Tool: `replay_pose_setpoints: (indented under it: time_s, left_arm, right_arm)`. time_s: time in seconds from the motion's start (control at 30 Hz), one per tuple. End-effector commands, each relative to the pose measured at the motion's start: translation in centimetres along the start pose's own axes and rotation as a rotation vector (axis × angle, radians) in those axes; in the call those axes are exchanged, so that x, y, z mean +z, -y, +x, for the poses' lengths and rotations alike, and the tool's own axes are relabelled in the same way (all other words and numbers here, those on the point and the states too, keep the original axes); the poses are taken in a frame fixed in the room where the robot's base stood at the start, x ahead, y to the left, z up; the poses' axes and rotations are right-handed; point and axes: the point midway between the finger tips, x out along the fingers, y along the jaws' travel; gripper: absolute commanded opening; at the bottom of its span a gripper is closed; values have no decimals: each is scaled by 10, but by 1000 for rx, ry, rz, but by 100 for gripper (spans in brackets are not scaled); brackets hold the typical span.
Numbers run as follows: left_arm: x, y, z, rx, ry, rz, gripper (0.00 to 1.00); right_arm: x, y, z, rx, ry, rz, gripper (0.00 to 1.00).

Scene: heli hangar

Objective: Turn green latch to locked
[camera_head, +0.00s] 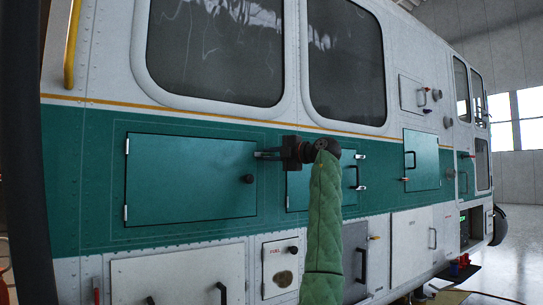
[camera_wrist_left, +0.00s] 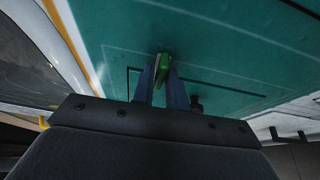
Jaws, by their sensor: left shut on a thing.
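The green latch (camera_wrist_left: 163,62) shows in the left wrist view, between the fingertips of my left gripper (camera_wrist_left: 163,78). The fingers are shut on it, against the teal side of the helicopter. In the head view my left gripper (camera_head: 262,155) points left at the right edge of a large teal hatch door (camera_head: 190,178). The latch is too small and covered there to make out, and its exact angle is hard to tell. My right gripper is in neither view.
A black knob (camera_head: 248,179) sits on the hatch door below my gripper. Another teal door (camera_head: 296,188) lies partly behind my green-sleeved arm. A white fuel panel (camera_head: 281,265) is below. More doors with handles line the helicopter to the right. Open floor (camera_head: 515,240) shows at far right.

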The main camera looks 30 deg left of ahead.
Motion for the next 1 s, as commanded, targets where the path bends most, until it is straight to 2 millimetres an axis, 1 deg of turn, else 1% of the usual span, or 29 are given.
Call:
replay_pose_setpoints:
  time_s: [0.43,0.47,0.5,0.53,0.83,0.93,1.0]
  left_arm:
    - [0,2,0,-6,0,-7,0]
    - [1,2,0,-5,0,-7,20]
    - [0,2,0,-5,0,-7,28]
    - [0,2,0,-5,0,-7,31]
    - [0,1,-2,-4,0,-7,31]
    - [1,1,-10,-3,1,-7,31]
    - [1,2,-19,-3,1,-7,31]
  right_arm:
    - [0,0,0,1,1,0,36]
    - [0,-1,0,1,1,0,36]
    - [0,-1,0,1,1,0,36]
    - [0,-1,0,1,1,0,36]
    - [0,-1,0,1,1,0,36]
    - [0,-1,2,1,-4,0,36]
    - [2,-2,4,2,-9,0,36]
